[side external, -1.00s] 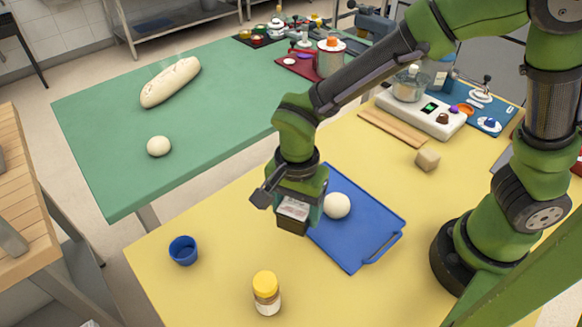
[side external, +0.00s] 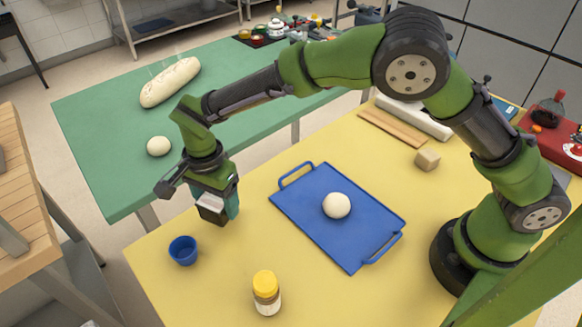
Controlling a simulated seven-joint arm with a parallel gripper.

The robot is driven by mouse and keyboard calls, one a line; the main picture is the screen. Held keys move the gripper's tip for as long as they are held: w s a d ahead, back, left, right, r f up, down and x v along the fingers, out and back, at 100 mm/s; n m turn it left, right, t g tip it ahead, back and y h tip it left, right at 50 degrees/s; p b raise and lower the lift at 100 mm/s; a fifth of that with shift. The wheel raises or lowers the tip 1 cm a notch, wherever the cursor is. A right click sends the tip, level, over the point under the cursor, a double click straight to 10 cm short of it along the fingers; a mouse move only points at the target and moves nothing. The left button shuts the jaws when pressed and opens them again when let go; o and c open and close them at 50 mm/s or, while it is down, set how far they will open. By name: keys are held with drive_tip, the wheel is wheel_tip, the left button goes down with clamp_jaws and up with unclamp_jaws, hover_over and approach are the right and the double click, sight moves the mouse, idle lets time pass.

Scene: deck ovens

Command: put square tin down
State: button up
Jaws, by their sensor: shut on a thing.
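My gripper (side external: 217,203) is at the left part of the yellow table, pointing down. It is shut on the square tin (side external: 210,213), a small dark box with a pale grey face, partly hidden by the fingers. The tin is just behind and to the right of the blue cup (side external: 183,251), apart from it. I cannot tell for sure whether the tin's bottom touches the yellow table (side external: 215,285) or hangs a little above it.
A blue tray (side external: 300,210) with a dough ball (side external: 336,205) lies right of my gripper. A yellow-capped jar (side external: 266,292) stands at the front. A green table (side external: 110,110) holds a loaf (side external: 170,82) and another dough ball (side external: 158,146). Yellow tabletop between cup and tray is clear.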

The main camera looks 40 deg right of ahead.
sight(220, 210)
drive_tip(key=shift+s+d+f, duration=0.1)
drive_tip(key=shift+f, duration=1.4)
drive_tip(key=shift+f, duration=0.1)
drive_tip(key=o, duration=1.2)
drive_tip(key=shift+f, duration=0.1)
